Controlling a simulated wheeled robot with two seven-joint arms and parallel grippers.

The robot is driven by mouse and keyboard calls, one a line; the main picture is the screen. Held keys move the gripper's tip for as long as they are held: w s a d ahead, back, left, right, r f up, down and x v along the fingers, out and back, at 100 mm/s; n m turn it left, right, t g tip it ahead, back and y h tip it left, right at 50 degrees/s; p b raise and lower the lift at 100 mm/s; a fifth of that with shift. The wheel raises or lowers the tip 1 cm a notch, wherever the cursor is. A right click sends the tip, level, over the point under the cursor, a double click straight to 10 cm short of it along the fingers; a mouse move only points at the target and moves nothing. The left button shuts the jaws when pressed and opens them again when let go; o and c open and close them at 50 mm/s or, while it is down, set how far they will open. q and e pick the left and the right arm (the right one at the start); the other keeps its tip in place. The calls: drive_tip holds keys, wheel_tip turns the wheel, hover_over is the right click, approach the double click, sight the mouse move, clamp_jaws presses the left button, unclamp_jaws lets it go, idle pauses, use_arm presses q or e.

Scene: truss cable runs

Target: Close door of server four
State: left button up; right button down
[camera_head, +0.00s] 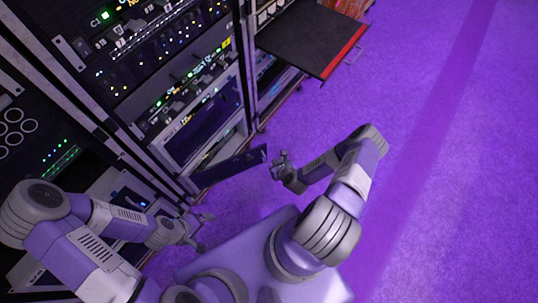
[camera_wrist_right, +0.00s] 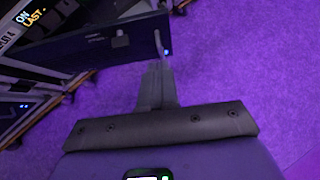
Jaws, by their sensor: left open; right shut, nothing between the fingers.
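A dark door panel (camera_head: 232,166) stands swung out low on the middle server rack. It also shows in the right wrist view (camera_wrist_right: 85,45), with a small light handle (camera_wrist_right: 158,42) and a blue light near its right end. I cannot read a server number on it. My right gripper (camera_head: 279,160) is shut and empty, just off the door's outer end. In the right wrist view its fingers (camera_wrist_right: 157,78) point at the handle end; I cannot tell whether they touch. My left gripper (camera_head: 203,232) is open and empty near the rack's base, apart from the door.
Server racks with lit units (camera_head: 165,50) fill the left. A dark shelf with a red edge (camera_head: 312,38) sticks out from the farther rack. The purple floor (camera_head: 440,150) on the right is clear.

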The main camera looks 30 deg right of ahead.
drive_tip(key=b, duration=0.4)
approach(263, 147)
wheel_tip(263, 147, down, 4)
drive_tip(key=w, duration=0.3)
drive_tip(key=shift+w+r+b, duration=0.1)
drive_tip(key=shift+b, duration=0.3)
drive_tip(key=shift+w+d+r, duration=0.1)
drive_tip(key=shift+w, duration=0.5)
